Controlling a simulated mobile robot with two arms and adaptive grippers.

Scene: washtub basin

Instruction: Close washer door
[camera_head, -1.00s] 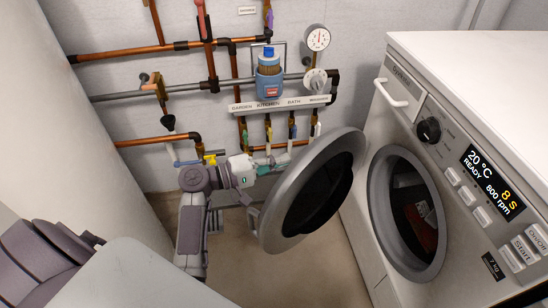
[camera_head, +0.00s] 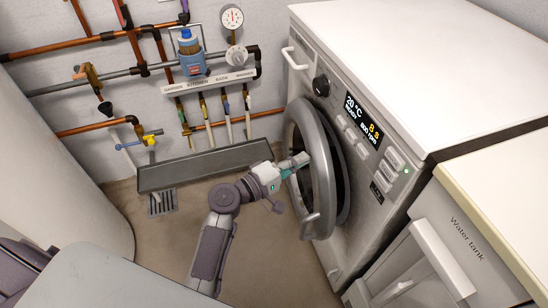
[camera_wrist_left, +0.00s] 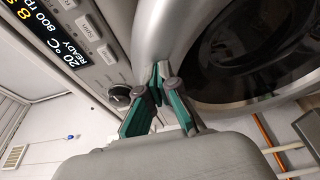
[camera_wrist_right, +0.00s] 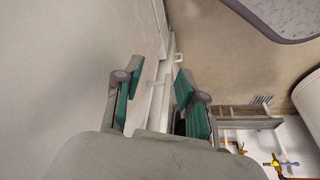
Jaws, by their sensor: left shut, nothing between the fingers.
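The washer (camera_head: 400,50) stands at the right of the head view, with a lit display on its front. Its round door (camera_head: 325,190), a grey ring with dark glass, is slightly ajar, close to the washer front. My left gripper (camera_head: 304,160) is shut and empty, with its tips at the outer face of the door ring. In the left wrist view the shut fingertips (camera_wrist_left: 160,75) are against or very near the door ring (camera_wrist_left: 185,30); exact contact is unclear. My right gripper (camera_wrist_right: 157,77) shows only in the right wrist view, with its fingers apart and nothing between them.
A grey trough (camera_head: 205,166) lies on the floor by the back wall, below pipes and valves. A water tank unit (camera_head: 440,250) stands right of the washer. A pale rounded cylinder (camera_head: 60,170) is at the left. Open floor lies between.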

